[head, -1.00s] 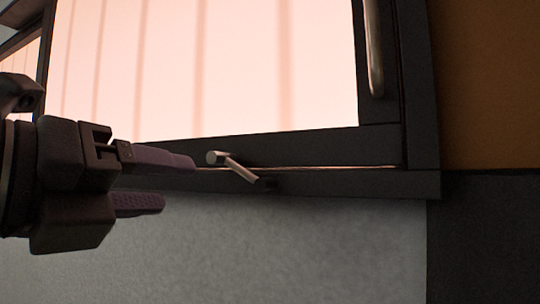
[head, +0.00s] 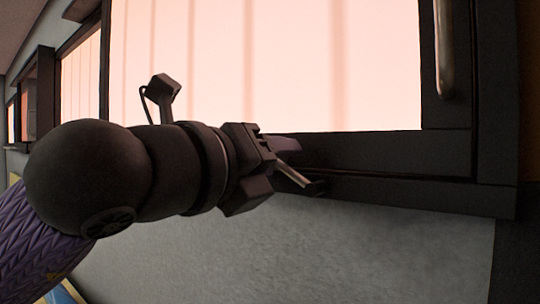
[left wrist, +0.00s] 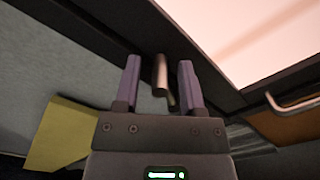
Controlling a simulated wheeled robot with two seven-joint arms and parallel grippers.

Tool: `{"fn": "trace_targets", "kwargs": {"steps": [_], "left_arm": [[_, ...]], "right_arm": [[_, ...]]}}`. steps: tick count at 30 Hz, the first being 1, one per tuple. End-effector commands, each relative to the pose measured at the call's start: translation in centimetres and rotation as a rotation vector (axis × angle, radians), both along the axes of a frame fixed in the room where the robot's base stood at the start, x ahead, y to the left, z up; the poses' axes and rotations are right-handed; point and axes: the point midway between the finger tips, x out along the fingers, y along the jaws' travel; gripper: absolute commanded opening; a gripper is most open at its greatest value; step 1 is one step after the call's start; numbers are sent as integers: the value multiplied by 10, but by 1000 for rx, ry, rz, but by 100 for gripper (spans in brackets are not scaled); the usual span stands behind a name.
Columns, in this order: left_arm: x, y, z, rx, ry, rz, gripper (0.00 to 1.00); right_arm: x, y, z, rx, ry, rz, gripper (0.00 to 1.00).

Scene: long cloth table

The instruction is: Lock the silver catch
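The silver catch (head: 294,175) is a short metal lever on the dark window frame's lower rail. In the head view it slants down to the right, and its upper end is hidden by my left gripper. My left gripper (head: 284,157) is right at the catch. In the left wrist view, my left gripper (left wrist: 158,68) is open, with one purple finger on each side of the catch (left wrist: 160,74). A gap shows on both sides, so the fingers do not look closed on it. My right gripper is in neither view.
The dark window frame (head: 400,150) surrounds a bright pane. A long metal handle (head: 444,55) is on its right side and also shows in the left wrist view (left wrist: 293,104). A grey wall (head: 380,245) lies below. A yellow patch (left wrist: 62,135) shows at lower left in the wrist view.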

Motion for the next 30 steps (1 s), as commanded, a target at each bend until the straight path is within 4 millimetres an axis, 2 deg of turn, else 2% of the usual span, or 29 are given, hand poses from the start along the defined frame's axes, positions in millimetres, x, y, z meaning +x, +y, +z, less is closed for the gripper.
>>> {"fn": "trace_targets", "kwargs": {"steps": [1,6,7,20,30], "left_arm": [[0,0,0,0,0,0,39],[0,0,0,0,0,0,3],[0,0,0,0,0,0,0],[-1,-1,1,29,-18,0,0],[-5,-7,8,216,-153,-1,0]], "right_arm": [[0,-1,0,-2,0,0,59],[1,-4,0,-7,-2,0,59],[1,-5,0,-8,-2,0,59],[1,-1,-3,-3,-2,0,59],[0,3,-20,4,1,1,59]]}}
